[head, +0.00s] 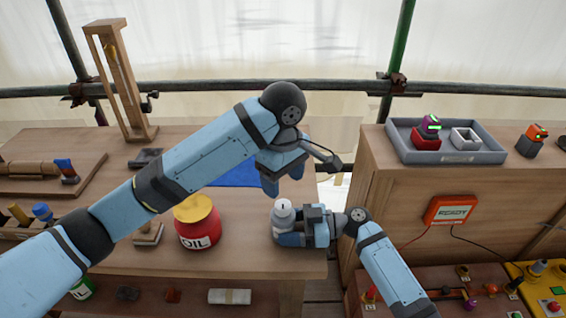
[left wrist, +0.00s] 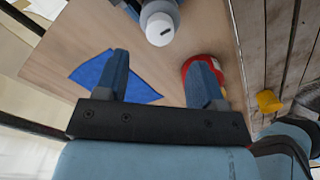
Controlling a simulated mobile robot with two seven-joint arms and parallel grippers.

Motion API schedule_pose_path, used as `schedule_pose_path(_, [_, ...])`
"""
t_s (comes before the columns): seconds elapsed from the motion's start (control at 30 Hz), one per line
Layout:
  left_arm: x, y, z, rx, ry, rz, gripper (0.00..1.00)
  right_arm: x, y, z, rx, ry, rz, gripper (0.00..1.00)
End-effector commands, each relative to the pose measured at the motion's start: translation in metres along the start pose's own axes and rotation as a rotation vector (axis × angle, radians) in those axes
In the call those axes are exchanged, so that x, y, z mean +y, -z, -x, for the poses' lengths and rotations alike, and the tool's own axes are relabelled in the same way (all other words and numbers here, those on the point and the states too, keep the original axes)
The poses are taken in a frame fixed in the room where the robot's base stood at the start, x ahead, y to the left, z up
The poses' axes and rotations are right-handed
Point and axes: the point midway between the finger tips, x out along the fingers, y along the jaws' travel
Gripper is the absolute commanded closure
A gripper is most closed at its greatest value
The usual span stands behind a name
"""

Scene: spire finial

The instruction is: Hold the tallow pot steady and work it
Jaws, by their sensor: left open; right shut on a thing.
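The tallow pot appears to be the small grey pot (head: 283,217) with a white lid and a dark mark on top, upright near the right end of the left bench. My right gripper (head: 290,236) is shut on it from the right. In the left wrist view the pot's white lid (left wrist: 160,28) shows at the top, beyond my fingertips. My left gripper (head: 283,180) is open and empty, above and apart from the pot. Its two fingers (left wrist: 160,68) point toward the bench with nothing between them. The pot's lower side is partly hidden by my right gripper.
A red OIL jar with a yellow lid (head: 196,222) stands on the bench (head: 245,262) left of the pot. A blue cloth (head: 234,174) lies behind, partly covered by my left arm. A grey tray (head: 490,155) sits on the right cabinet, above a READY box (head: 450,210).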

Motion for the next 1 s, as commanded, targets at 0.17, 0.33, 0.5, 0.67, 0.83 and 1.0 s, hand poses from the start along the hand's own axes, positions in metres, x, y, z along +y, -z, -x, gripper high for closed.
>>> schedule_pose_path(0.17, [0.0,0.0,0.03,0.003,-0.003,-0.001,0.37,0.0,-0.001,0.0,-0.001,0.001,-0.001,0.53])
schedule_pose_path(0.33, [0.0,0.0,0.042,0.0,-0.001,0.0,0.37,0.0,-0.001,0.0,0.0,0.001,0.0,0.53])
schedule_pose_path(0.5, [0.0,0.0,0.044,-0.001,0.0,-0.001,0.37,0.0,-0.001,0.0,0.0,0.001,0.0,0.53])
schedule_pose_path(0.67, [0.0,0.0,0.044,-0.001,0.0,0.0,0.37,0.0,0.0,0.0,0.0,0.001,0.0,0.53])
schedule_pose_path(0.83, [0.0,0.0,0.044,-0.001,0.0,0.0,0.37,0.0,0.0,0.0,0.0,0.001,0.0,0.15])
schedule_pose_path(1.0, [0.0,0.0,0.044,-0.001,0.0,0.0,0.37,0.0,0.0,0.0,0.0,0.0,0.0,0.1])
